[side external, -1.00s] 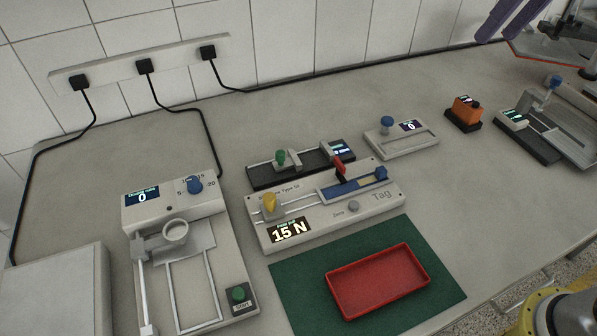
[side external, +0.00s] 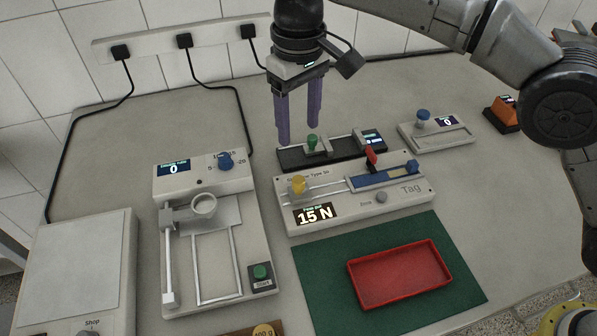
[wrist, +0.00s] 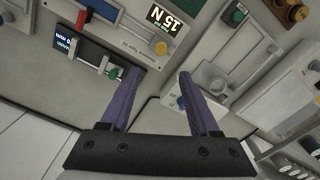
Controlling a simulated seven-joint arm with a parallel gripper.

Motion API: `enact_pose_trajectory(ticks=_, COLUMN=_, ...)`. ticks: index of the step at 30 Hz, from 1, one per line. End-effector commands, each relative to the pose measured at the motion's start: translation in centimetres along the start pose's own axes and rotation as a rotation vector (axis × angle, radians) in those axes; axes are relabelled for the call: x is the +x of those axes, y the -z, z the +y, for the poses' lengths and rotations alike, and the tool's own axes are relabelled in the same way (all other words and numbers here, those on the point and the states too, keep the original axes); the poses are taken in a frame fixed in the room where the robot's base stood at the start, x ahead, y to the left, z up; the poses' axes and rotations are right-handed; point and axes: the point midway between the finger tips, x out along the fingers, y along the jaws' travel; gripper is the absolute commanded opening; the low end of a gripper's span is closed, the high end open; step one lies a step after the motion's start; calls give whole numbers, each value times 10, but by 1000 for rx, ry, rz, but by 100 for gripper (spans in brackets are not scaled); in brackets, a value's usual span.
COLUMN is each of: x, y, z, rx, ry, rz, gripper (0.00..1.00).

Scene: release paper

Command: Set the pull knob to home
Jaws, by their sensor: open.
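No readable label says which is the pull knob. The yellow knob also shows in the wrist view (wrist: 161,47). My gripper (side external: 298,134) is open and empty, fingers pointing down, above and behind the yellow knob. Its purple fingers (wrist: 159,74) are apart in the wrist view. A green knob (side external: 312,142) on a dark slide unit is near the right fingertip.
A white device (side external: 210,295) with a blue dial and ring stands left. A red tray (side external: 440,302) lies on a green mat (side external: 320,300) in front. A small blue-knobbed unit (side external: 438,138) and an orange block (side external: 502,114) stand at the back right.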

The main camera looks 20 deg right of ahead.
Motion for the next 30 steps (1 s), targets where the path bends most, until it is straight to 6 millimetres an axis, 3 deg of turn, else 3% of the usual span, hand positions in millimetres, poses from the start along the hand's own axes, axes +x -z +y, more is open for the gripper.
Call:
enact_pose_trajectory(ticks=8, x=23, y=-2, z=-2, rx=-4, ry=0, rz=-1, gripper=62)
enact_pose_trajectory(ticks=21, x=106, y=-2, z=-2, rx=-4, ry=0, rz=0, gripper=62)
enact_pose_trajectory(ticks=30, x=134, y=-1, z=-2, rx=-4, ry=1, rz=2, gripper=62)
